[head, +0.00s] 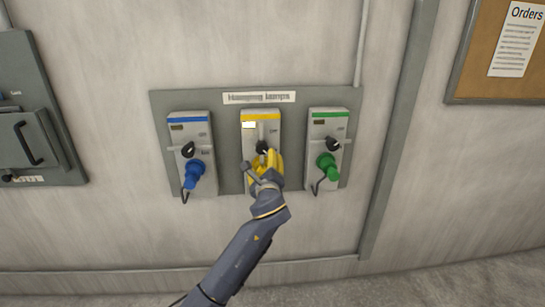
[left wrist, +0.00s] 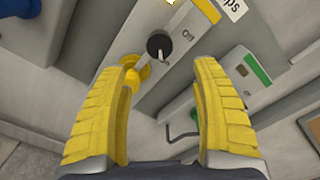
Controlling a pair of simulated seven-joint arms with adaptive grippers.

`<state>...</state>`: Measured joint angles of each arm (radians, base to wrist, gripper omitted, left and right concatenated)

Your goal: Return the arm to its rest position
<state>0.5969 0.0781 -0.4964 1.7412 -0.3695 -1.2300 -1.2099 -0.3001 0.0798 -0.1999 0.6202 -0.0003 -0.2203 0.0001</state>
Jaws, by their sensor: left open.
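My left gripper (head: 265,163) is in front of the lower part of the middle, yellow-striped switch box (head: 261,116). In the left wrist view its two yellow fingers (left wrist: 165,68) are spread apart with nothing held between them. A black rotary knob (left wrist: 158,45) on the box shows just beyond the fingertips, beside an "Off" mark. A yellow plug (left wrist: 134,73) is partly hidden behind one fingertip; I cannot tell whether they touch. My left arm reaches up from the bottom of the head view. My right gripper does not show.
A blue-striped box (head: 189,127) with a blue plug (head: 193,174) is on the left. A green-striped box (head: 329,123) with a green plug (head: 327,166) is on the right. All sit on a grey wall panel (head: 222,101). A grey cabinet (head: 35,110) is far left.

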